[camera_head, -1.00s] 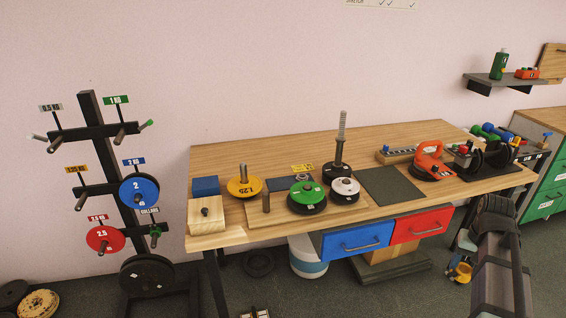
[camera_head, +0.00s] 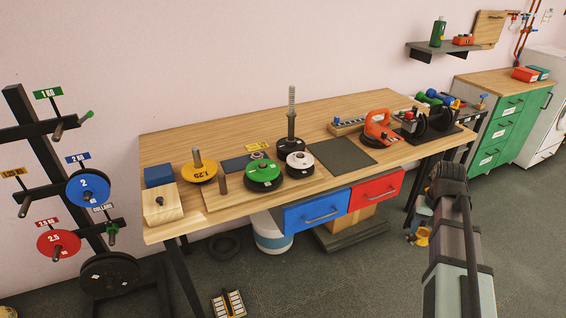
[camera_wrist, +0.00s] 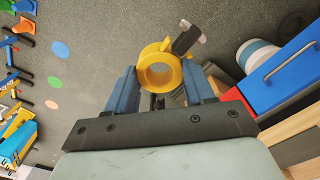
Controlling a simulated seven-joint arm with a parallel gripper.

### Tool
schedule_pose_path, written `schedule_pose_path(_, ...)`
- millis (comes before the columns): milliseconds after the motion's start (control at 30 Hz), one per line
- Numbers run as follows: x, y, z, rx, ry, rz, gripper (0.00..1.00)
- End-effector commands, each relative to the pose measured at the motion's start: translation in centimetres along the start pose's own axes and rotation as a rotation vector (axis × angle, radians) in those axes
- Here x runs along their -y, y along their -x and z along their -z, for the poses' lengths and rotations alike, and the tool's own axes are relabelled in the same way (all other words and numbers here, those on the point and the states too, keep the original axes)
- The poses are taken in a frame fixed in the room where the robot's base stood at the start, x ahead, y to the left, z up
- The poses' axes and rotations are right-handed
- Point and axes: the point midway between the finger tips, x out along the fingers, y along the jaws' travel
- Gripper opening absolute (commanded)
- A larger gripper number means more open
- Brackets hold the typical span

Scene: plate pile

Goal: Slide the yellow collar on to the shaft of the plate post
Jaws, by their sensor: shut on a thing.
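My gripper (camera_wrist: 161,86) is shut on the yellow collar (camera_wrist: 145,72), a ring with an open bore and a dark lever, pale at its tip, sticking out at upper right. Blue fingers hold it from both sides. In the head view the collar (camera_head: 421,237) shows small beside my arm, low in front of the bench's right end, apart from the bench; my gripper is partly hidden there. The plate post (camera_head: 291,112) stands upright at the back middle of the bench, with a grey ribbed upper shaft and a dark base. The collar is well away from it, to its right.
Near the post are a green plate (camera_head: 263,172), a white-faced plate (camera_head: 300,160) and a yellow plate (camera_head: 198,172). An orange-handled tool (camera_head: 379,130) and dumbbells stand at right. A dark mat (camera_head: 340,156) is bare. Blue and red drawers (camera_head: 376,191) hang under the bench.

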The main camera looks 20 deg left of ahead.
Motion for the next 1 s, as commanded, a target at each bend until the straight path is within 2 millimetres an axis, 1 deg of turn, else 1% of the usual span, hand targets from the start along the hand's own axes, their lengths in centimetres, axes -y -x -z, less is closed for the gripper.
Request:
schedule_pose_path(200, 0.4, 0.0, 0.0, 0.0, 0.006, 0.0, 0.2)
schedule_pose_path(267, 1.0, 0.0, 0.0, 0.0, 0.016, 0.0, 0.2)
schedule_pose_path(367, 2.6, 0.0, -0.1, 0.0, 0.042, 0.0, 0.2)
schedule_pose_path(467, 5.2, 0.2, -0.2, 0.0, 0.084, 0.0, 0.2)
schedule_pose_path(767, 14.1, 1.4, -0.8, 0.0, 0.227, 0.0, 0.2)
schedule_pose_path(800, 15.3, 1.6, -0.9, 0.0, 0.247, 0.0, 0.2)
schedule_pose_path(967, 20.3, 2.5, -1.0, -0.001, 0.322, 0.0, 0.2)
schedule_pose_path(1000, 21.6, 2.8, -1.0, -0.001, 0.342, 0.0, 0.2)
